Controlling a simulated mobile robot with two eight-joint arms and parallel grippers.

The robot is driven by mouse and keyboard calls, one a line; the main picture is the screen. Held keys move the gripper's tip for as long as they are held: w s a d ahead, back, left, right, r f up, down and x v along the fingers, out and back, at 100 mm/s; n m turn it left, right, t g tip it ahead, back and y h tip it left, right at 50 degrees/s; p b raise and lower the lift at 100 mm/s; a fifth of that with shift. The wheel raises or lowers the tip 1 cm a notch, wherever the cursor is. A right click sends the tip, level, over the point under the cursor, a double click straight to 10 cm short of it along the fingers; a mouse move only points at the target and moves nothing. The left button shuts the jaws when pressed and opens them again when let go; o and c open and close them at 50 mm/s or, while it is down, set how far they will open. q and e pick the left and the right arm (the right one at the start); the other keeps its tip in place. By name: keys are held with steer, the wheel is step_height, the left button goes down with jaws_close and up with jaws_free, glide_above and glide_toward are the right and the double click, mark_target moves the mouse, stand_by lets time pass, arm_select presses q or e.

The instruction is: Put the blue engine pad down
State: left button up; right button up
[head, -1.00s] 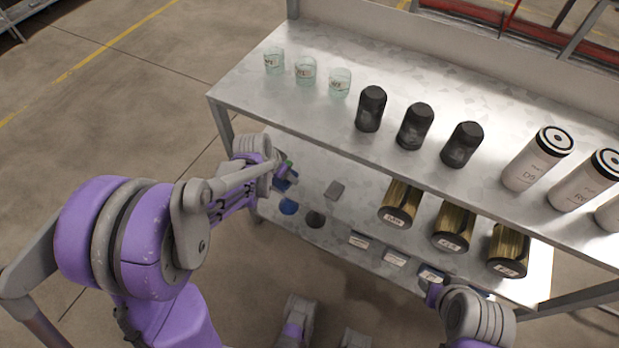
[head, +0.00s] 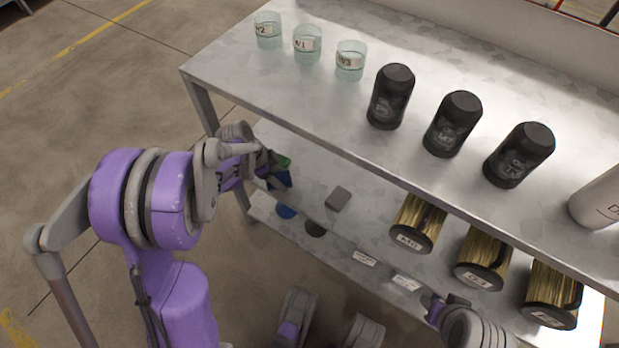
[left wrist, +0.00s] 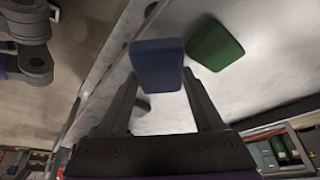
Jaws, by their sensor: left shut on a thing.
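My left gripper (head: 268,168) is at the left end of the lower shelf. It is shut on the blue engine pad (head: 283,180), which also shows between the two fingers in the left wrist view (left wrist: 157,66). A green pad (head: 284,161) is right beside the blue one, and in the left wrist view (left wrist: 214,45) it lies just to its right. I cannot tell whether the blue pad touches the shelf. My right gripper (head: 432,302) is low at the front right of the lower shelf; its jaws are too small to read.
On the lower shelf (head: 345,235) are a grey pad (head: 338,198), a blue disc (head: 286,211), a dark disc (head: 315,228) and brass-coloured cylinders (head: 418,223). The upper shelf (head: 290,90) overhangs, carrying glass beakers (head: 307,43) and black canisters (head: 453,123).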

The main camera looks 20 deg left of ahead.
arm_select(q)
steer(key=b, duration=0.1)
glide_above(313, 182)
steer(key=s+a, duration=0.1)
steer(key=a, duration=0.1)
steer(key=shift+s+d, duration=0.2)
steer(key=shift+d, duration=0.05)
steer(key=shift+s+a+b+x, duration=0.15)
steer(key=shift+b+x, duration=0.25)
steer(key=shift+x, duration=0.5)
steer(key=shift+s+a+b+x, duration=0.15)
steer(key=shift+b+x, duration=0.2)
steer(key=shift+x, duration=0.55)
steer(key=shift+f, duration=0.15)
steer(key=shift+f, duration=0.15)
steer(key=o, duration=1.4)
steer(key=shift+o, duration=0.2)
steer(key=p+v, duration=0.2)
steer(key=v, duration=0.5)
steer(key=shift+r, duration=0.45)
